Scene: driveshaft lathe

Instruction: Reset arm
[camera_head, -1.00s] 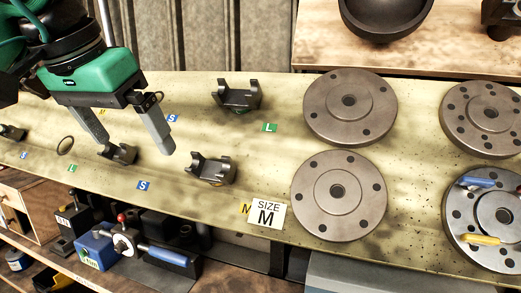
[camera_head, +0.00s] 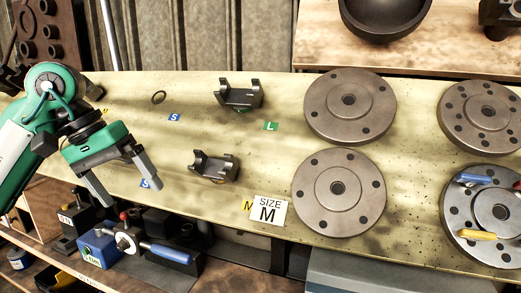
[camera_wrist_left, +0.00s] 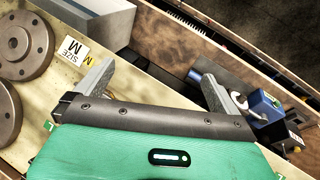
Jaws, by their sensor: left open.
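My left gripper (camera_head: 130,192) is green with grey fingers. In the head view it is over the front left edge of the pale yellow bench top (camera_head: 215,130). Its two fingers are spread apart and nothing shows between them. The left wrist view also shows the fingers apart and empty (camera_wrist_left: 155,84), with the bench edge and the floor area beyond. My left arm hides the left end of the bench top. My right gripper is in neither view.
Two dark metal cradles (camera_head: 239,95) (camera_head: 213,166) stand mid-bench near a thin ring (camera_head: 158,97). Several round flanges (camera_head: 349,106) lie to the right, by a "SIZE M" sign (camera_head: 270,211). A blue tool (camera_head: 97,245) sits on the lower shelf below my gripper.

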